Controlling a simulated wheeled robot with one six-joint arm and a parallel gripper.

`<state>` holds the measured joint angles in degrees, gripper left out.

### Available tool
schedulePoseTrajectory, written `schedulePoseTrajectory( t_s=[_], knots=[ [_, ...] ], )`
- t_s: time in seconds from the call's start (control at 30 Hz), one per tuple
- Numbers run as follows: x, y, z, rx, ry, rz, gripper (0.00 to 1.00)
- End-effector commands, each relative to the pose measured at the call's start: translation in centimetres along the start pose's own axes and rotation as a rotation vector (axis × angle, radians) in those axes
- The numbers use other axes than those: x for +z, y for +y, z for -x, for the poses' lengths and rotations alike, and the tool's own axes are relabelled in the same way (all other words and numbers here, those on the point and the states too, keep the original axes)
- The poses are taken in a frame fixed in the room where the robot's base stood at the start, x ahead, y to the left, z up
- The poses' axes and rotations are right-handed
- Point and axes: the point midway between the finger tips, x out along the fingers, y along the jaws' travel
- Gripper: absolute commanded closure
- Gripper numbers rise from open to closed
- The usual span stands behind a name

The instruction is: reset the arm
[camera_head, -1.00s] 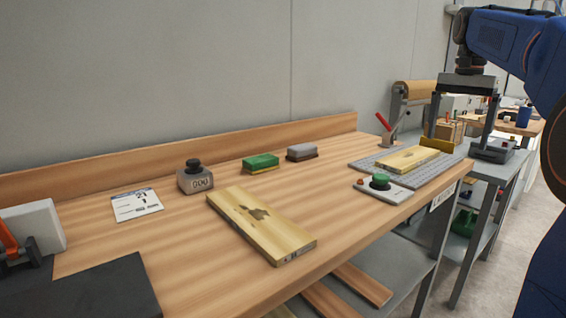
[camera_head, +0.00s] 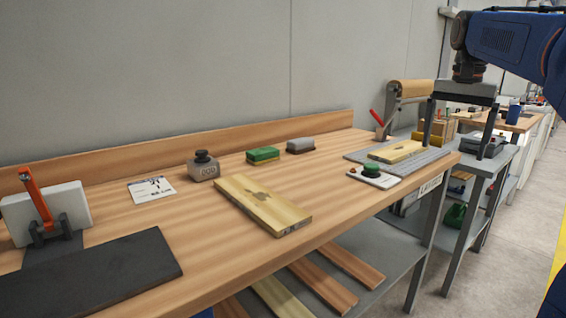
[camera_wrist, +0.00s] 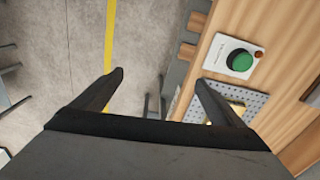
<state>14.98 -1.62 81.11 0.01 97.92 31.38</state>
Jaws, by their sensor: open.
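My gripper (camera_head: 460,140) hangs from my blue arm at the right of the head view, fingers pointing down. Its two dark fingers are wide apart and nothing is between them. In the wrist view my gripper (camera_wrist: 160,90) is also open and empty, with floor and the bench edge below it. A small white box with a green button (camera_head: 373,171) stands on the bench's right end, left of my gripper in the head view. It also shows in the wrist view (camera_wrist: 239,62).
The wooden bench (camera_head: 190,235) carries a marked board (camera_head: 265,208), a weight (camera_head: 203,168), green (camera_head: 263,155) and grey (camera_head: 300,146) blocks, a card (camera_head: 151,189) and a dark mat (camera_head: 90,275). Floor (camera_head: 475,265) is clear at right.

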Motion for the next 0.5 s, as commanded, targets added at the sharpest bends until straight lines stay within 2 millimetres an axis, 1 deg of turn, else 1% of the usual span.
schedulePoseTrajectory(
  t_s=[0.03, 0.17, 0.27, 0.37, 0.5],
  knots=[
    [0.8, 0.1, -0.2, -0.004, 0.006, 0.015, 0.07],
    [2.8, 0.4, -1.1, -0.016, 0.025, 0.065, 0.07],
    [4.9, 0.8, -2.3, -0.028, 0.044, 0.116, 0.07],
    [7.6, 1.5, -3.9, -0.043, 0.071, 0.184, 0.07],
    [11.4, 2.5, -6.5, -0.065, 0.110, 0.280, 0.07]
  ],
)
